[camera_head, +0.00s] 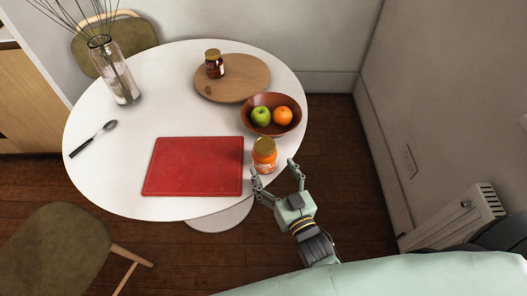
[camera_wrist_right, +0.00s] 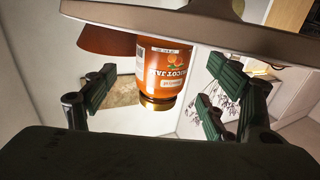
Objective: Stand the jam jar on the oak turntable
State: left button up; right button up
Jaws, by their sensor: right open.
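The jam jar (camera_head: 264,157) is orange with a gold lid and stands upright on the white table near its right front edge. In the right wrist view, which is upside down, the jar (camera_wrist_right: 164,72) shows part of an apricot jam label. My right gripper (camera_head: 274,174) is open at the table edge, its fingers spread toward the jar and the jar between them in the wrist view. I cannot tell whether a finger touches it. The round oak turntable (camera_head: 243,90) lies at the back of the table. My left gripper is not in view.
A dark jar with a gold lid (camera_head: 214,64) stands on the turntable's left part; its right part is clear. A brown bowl (camera_head: 250,103) with an apple and an orange sits between jam jar and turntable. A red board (camera_head: 194,166), spoon (camera_head: 93,139) and glass vase (camera_head: 115,72) are farther left.

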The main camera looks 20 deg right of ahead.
aim_at(265, 157)
jog(key=w, duration=0.4)
jog(key=w+a+p, duration=0.1)
jog(key=shift+w+r, duration=0.1)
jog(key=shift+w, duration=0.3)
jog(key=c, duration=1.6)
jog(key=shift+r, duration=0.1)
jog(key=shift+c, duration=1)
